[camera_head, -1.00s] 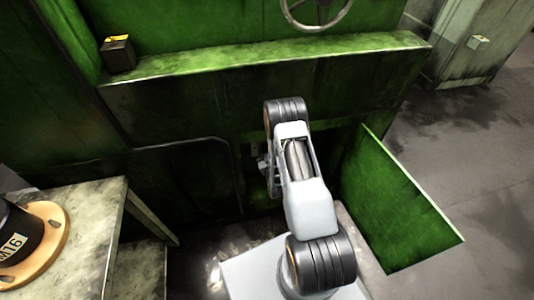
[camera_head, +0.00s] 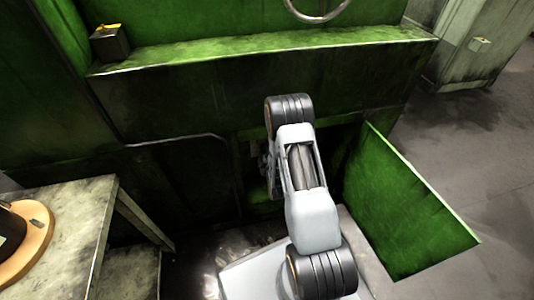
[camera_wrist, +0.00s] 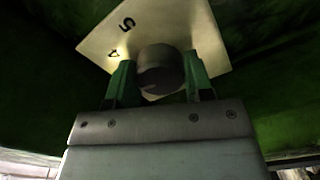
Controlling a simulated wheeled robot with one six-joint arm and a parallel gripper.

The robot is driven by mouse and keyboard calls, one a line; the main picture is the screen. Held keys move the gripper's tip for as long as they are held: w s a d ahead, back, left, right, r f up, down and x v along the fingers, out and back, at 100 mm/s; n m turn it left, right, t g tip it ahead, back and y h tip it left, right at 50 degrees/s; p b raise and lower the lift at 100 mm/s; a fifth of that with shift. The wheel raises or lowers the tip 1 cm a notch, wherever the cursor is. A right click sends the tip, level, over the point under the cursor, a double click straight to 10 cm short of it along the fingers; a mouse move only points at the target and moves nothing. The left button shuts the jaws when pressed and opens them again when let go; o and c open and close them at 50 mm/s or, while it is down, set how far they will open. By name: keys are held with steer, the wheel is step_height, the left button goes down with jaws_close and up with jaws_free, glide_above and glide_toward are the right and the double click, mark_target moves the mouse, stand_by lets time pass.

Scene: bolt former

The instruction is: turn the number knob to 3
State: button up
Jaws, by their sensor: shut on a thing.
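In the wrist view, the number knob (camera_wrist: 160,68) is a dark round knob in front of a pale dial plate (camera_wrist: 190,25). The digits 5 and 4 show on the plate at the knob's upper left; any other digits are hidden or out of view. My gripper (camera_wrist: 158,82) has its two green fingers on either side of the knob and is shut on it. I cannot make out a pointer mark on the knob. In the head view, my arm reaches into the dark opening of the green machine (camera_head: 260,95), and the knob and gripper are hidden there.
An open green door (camera_head: 410,200) stands to the right of the opening. A worn table (camera_head: 75,215) with a round orange-rimmed part (camera_head: 35,240) is at the left. A small dark box (camera_head: 110,45) sits on the machine's ledge. Grey floor (camera_head: 460,140) is clear at the right.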

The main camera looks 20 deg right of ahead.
steer(key=shift+n, duration=0.7)
steer(key=shift+n+b, duration=0.3)
steer(key=shift+b, duration=0.05)
steer(key=o, duration=0.9)
